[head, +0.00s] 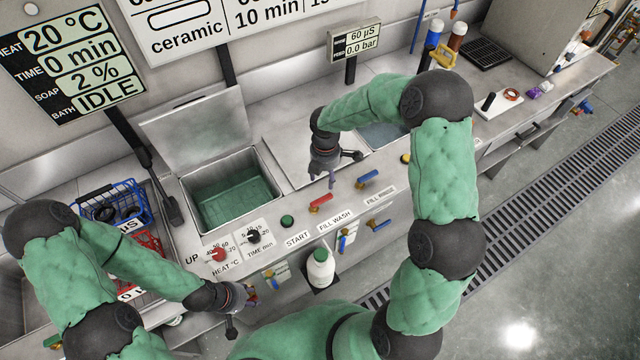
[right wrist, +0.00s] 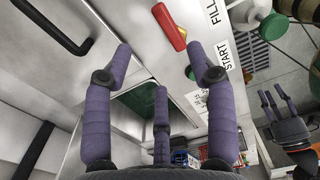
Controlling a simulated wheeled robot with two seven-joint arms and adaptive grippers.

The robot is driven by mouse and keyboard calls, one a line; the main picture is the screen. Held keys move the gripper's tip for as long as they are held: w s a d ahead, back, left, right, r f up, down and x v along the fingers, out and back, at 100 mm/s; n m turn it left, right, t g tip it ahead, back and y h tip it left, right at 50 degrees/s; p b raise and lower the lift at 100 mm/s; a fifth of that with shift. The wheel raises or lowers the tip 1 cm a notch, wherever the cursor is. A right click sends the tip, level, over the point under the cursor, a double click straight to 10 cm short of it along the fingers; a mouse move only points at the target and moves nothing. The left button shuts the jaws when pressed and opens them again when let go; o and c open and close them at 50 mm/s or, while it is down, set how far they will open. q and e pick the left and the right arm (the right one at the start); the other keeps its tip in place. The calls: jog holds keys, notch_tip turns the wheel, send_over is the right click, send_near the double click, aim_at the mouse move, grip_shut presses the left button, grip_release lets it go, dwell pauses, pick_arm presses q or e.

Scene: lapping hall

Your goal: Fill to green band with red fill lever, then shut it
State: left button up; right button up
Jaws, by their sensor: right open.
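The red fill lever (head: 320,202) lies on the steel counter behind the FILL WASH label (head: 335,221). It also shows in the right wrist view (right wrist: 170,27), ahead of the fingers. My right gripper (head: 332,182) is open and empty, pointing down just behind the lever; its purple fingers (right wrist: 160,75) are spread, with no clear contact. The wash tank (head: 232,188) has its lid up and looks green inside; I cannot make out a separate band or liquid level. My left gripper (head: 250,292) is low at the front of the counter; its fingers look spread and empty in the right wrist view (right wrist: 278,102).
A blue lever (head: 367,177) sits right of the red one. A green START button (head: 287,221) and two dials stand to the left. A white bottle (head: 320,268) stands below the front edge. A blue basket (head: 112,205) is at left. The display (head: 75,55) reads IDLE.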

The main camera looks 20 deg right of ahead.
aim_at(325, 196)
jog(key=f+b, duration=0.1)
jog(key=f, duration=0.9)
jog(key=shift+s+f+b, duration=0.2)
jog(key=shift+f+b, duration=0.05)
jog(key=shift+b, duration=0.1)
grip_shut()
